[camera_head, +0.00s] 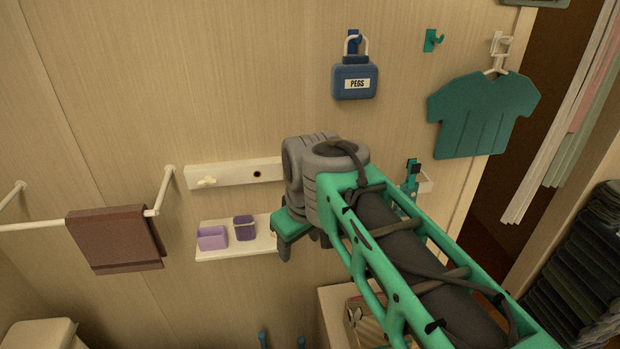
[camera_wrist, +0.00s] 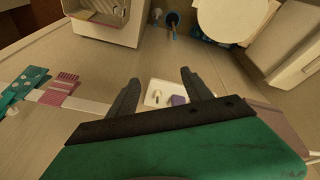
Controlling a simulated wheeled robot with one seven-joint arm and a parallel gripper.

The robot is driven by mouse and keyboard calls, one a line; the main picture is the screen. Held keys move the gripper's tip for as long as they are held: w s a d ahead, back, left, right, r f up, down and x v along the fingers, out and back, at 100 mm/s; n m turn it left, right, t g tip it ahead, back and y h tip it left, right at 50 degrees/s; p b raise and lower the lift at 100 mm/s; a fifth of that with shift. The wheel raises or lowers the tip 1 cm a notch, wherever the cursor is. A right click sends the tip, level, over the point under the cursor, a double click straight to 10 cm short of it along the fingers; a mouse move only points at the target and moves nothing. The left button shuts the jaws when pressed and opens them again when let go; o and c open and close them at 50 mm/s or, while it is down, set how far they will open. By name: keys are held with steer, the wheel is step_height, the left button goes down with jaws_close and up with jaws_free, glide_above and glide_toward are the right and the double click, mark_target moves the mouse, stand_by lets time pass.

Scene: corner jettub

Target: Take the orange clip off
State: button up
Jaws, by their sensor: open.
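I cannot make out an orange clip in either view. My gripper (camera_head: 300,250) is in front of the wall, at the right end of a small white shelf (camera_head: 262,243), partly hiding it. In the wrist view my gripper (camera_wrist: 160,78) has its two dark fingers spread apart, with nothing between them. In that view, a small white tray-like surface (camera_wrist: 150,101) with a purple item (camera_wrist: 179,100) shows beyond the fingers. A teal piece (camera_wrist: 22,88) and a pink comb-like piece (camera_wrist: 60,88) sit along a pale strip at the left.
A lilac box (camera_head: 212,238) and a dark purple cup (camera_head: 244,228) stand on the shelf. A white rail (camera_head: 228,174) is above it. A brown towel (camera_head: 115,240) hangs left. A blue PEGS holder (camera_head: 355,80) and teal shirt shape (camera_head: 483,112) hang at upper right.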

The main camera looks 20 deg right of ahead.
steer(key=w+d+r+n+g+p, duration=0.1)
steer(key=w+d+r+n, duration=0.15)
steer(key=w, duration=0.25)
steer(key=w+d+r+n+g, duration=0.1)
steer(key=w+d+r+n, duration=0.1)
steer(key=w+r+n, duration=0.15)
steer(key=w+d+n+g+p, duration=0.2)
steer(key=w+d+n, duration=0.4)
steer(key=w, duration=0.3)
step_height(320, 180, down, 5)
steer(key=b, duration=0.4)
steer(key=shift+s+f, duration=0.1)
steer(key=shift+f, duration=0.05)
steer(key=shift+c, duration=0.2)
jaws_close()
steer(key=shift+r+p, duration=1.85)
steer(key=shift+r, duration=1.7)
